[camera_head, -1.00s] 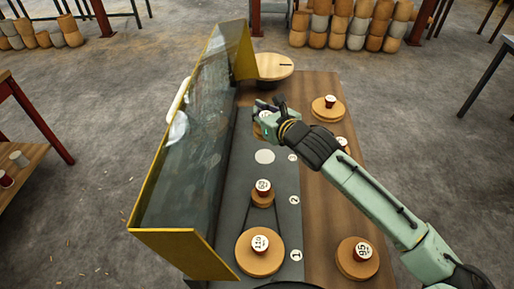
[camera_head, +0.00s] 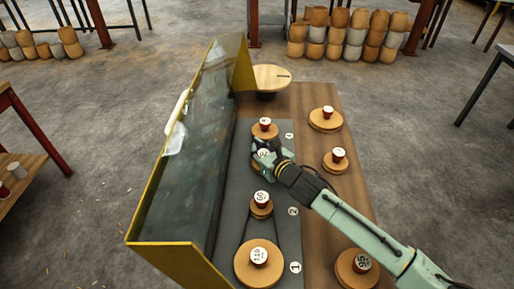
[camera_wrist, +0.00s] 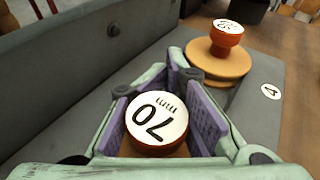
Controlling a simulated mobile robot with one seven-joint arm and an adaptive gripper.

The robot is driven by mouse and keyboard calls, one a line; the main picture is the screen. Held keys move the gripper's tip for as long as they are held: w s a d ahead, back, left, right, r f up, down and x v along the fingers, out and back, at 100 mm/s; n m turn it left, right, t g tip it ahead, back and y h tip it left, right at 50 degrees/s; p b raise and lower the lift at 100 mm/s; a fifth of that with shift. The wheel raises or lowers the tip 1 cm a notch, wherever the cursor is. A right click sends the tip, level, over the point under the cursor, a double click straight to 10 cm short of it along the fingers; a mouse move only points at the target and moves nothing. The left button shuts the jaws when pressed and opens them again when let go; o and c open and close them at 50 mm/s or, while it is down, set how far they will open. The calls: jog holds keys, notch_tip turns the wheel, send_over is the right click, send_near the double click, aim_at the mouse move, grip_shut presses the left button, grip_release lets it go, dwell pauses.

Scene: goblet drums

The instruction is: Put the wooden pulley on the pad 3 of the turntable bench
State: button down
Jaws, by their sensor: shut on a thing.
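My gripper (camera_head: 267,150) is shut on the red knob of a wooden pulley (camera_head: 257,169), over the place of pad 3 on the grey bench strip (camera_head: 232,190). The wrist view shows the knob's white "70 mm" top (camera_wrist: 157,118) between the purple jaw pads. The pulley's disc is mostly hidden, and I cannot tell whether it touches the bench. Pad 3 and its number are covered. A pulley on pad 4 (camera_head: 265,131) stands just beyond; it also shows in the wrist view (camera_wrist: 219,61). Pulleys stand at pad 2 (camera_head: 261,208) and pad 1 (camera_head: 258,264), joined by a belt.
A yellow-framed clear guard (camera_head: 185,150) rises along the left of the strip. Loose pulleys stand on the wooden right side: far (camera_head: 326,121), middle (camera_head: 336,162) and near (camera_head: 356,270). A round wooden disc (camera_head: 270,76) stands at the far end.

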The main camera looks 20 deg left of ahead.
jog(key=c, duration=1.5)
grip_release()
jog(key=shift+f, duration=0.1)
jog(key=shift+c, duration=0.2)
jog(key=shift+d, duration=0.15)
jog(key=v, duration=0.9)
jog(key=shift+s+b, duration=0.1)
jog(key=shift+b, duration=0.3)
jog(key=shift+d+f+b, duration=0.1)
jog(key=shift+d+b, duration=0.1)
jog(key=shift+b, duration=0.8)
jog(key=shift+s+d+b, duration=0.25)
jog(key=shift+d+b, duration=0.15)
jog(key=shift+b, duration=0.85)
jog(key=shift+s+d+r+b, duration=0.35)
jog(key=shift+s+r+b, duration=0.25)
jog(key=shift+b, duration=0.4)
